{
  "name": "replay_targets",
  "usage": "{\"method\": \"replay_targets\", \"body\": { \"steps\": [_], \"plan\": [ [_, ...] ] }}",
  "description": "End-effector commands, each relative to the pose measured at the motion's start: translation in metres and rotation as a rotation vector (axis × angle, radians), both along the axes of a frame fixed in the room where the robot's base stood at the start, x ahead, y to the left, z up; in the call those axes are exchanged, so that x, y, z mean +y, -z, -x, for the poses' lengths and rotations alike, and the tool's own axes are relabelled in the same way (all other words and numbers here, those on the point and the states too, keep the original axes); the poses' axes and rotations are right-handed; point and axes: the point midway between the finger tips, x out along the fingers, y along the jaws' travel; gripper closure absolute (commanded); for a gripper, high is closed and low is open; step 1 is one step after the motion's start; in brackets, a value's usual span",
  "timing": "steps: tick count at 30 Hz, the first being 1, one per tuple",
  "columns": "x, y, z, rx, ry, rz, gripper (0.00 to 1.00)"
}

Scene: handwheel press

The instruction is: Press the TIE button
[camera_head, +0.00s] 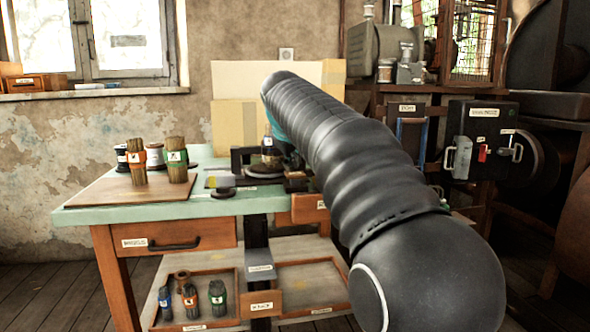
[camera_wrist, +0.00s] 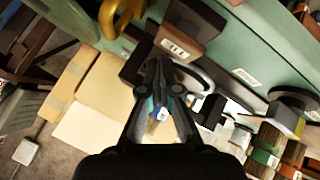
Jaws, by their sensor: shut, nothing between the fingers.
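A small brown block (camera_wrist: 190,33) with a white label that seems to read TIE stands on the green bench top in the wrist view. It has a dark top part; I cannot make out a separate button face. In the head view a small brown block (camera_head: 296,183) at the bench's front edge, beside my arm, looks like the same one. My gripper (camera_wrist: 160,64) is shut and empty. In the wrist view its fingertips appear close beside the labelled block, and I cannot tell whether they touch.
The green bench (camera_head: 95,197) carries a wooden board (camera_head: 118,192) with brushes and spools at left. A dark round disc (camera_head: 222,192) lies near the front edge. A black box with levers (camera_head: 480,118) stands at right.

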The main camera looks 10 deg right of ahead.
Motion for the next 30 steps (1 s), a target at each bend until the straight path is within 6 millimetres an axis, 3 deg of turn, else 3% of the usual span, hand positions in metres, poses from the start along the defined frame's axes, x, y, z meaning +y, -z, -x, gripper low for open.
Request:
{"method": "replay_targets", "body": {
  "steps": [11,30],
  "plan": [
    [0.000,-0.004,0.000,-0.001,0.000,0.000,1.00],
    [0.000,-0.051,0.000,-0.001,0.000,0.000,1.00]
  ]
}}
